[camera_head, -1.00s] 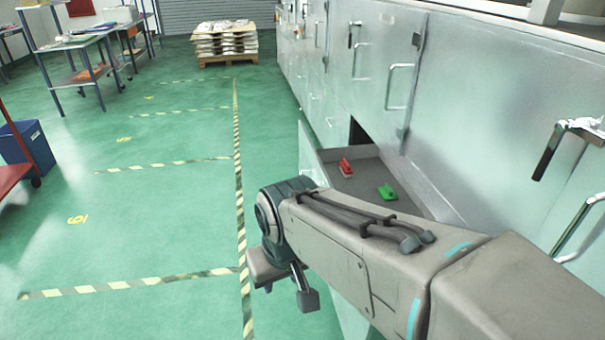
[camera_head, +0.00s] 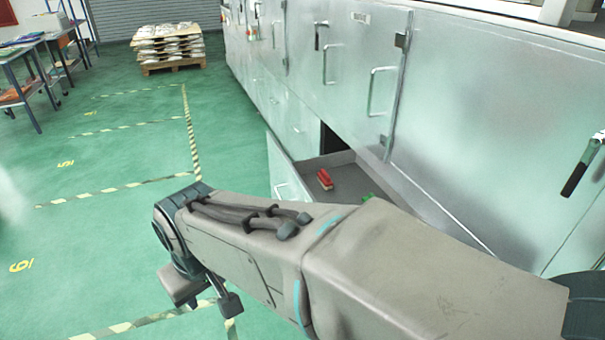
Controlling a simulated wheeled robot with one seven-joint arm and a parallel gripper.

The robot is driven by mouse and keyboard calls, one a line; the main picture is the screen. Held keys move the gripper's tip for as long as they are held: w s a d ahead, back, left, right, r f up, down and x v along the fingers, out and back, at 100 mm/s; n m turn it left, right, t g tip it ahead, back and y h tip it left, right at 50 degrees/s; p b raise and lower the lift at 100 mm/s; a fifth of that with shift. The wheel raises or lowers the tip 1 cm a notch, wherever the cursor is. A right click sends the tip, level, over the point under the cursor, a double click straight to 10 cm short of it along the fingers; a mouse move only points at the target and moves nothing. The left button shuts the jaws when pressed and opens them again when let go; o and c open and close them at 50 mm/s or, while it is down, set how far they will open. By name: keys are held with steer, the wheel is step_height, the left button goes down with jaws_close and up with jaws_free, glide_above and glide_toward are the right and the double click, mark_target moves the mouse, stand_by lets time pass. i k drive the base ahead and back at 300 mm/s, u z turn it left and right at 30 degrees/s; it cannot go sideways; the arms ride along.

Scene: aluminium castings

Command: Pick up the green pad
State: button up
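The green pad (camera_head: 367,196) lies in an open grey drawer (camera_head: 352,175) of the metal cabinet. Only a small green sliver of it shows, because my arm covers the rest. My gripper (camera_head: 204,297) hangs at the far end of my arm, at lower left, over the green floor. It is well left of the drawer and apart from the pad. Parts of it show below the wrist, but I cannot make out whether its fingers are open or shut.
A red brush-like object (camera_head: 324,179) lies in the drawer, left of the pad. The drawer's front panel (camera_head: 284,172) stands out from the cabinet (camera_head: 340,65), which has protruding handles. A loaded pallet (camera_head: 172,66) and a workbench (camera_head: 25,75) are far back. The floor at left is clear.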

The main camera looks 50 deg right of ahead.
mark_target(371, 195)
steer(key=i, duration=1.75)
steer(key=z, duration=3.25)
steer(key=i, duration=0.5)
steer(key=u, duration=0.05)
